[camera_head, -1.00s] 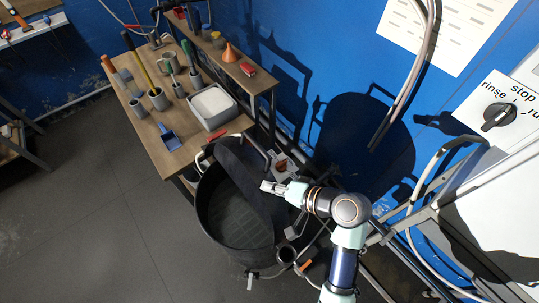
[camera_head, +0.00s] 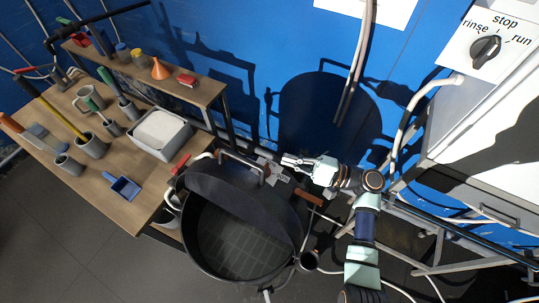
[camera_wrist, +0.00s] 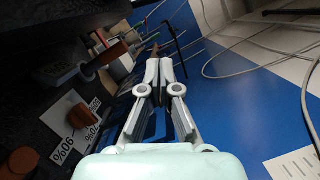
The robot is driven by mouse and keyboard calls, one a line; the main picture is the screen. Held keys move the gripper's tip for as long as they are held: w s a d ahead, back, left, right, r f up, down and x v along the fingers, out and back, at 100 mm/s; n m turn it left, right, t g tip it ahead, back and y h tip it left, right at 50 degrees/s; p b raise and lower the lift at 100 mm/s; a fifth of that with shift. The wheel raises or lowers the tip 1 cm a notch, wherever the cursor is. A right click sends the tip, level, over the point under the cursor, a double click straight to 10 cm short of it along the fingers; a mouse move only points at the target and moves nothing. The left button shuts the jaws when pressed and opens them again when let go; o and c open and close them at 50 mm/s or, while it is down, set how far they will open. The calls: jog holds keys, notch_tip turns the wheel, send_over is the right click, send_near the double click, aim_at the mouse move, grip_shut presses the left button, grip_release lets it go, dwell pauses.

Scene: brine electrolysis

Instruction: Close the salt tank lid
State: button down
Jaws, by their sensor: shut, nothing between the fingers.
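The salt tank (camera_head: 190,245) is a round black tub in the lower middle of the head view. Its black lid (camera_head: 235,192) lies across the far part of the mouth. The near part of the mouth is open and shows a gridded dark floor. I cannot tell the lid's exact tilt. A bent handle (camera_head: 228,153) stands at the back of the lid. My gripper (camera_head: 287,159) is shut and empty, to the right of the handle and beyond the tank's back right rim. Its closed fingers also show in the wrist view (camera_wrist: 158,68). I see no contact with the lid.
A wooden workbench (camera_head: 60,172) with mugs, tools and a grey tray (camera_head: 160,134) stands left of the tank. A blue wall (camera_head: 250,40) is close behind. A white rinse/stop/run panel (camera_head: 490,40) and cabinet are on the right. The wrist view shows orange-brown knobs (camera_wrist: 72,113) and percentage labels.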

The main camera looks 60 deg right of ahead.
jog(key=w+a+r+p, duration=0.2)
jog(key=w+a, duration=0.4)
jog(key=w, duration=0.1)
jog(key=shift+w+a+r, duration=0.2)
jog(key=shift+w+r, duration=0.15)
jog(key=shift+r, duration=0.05)
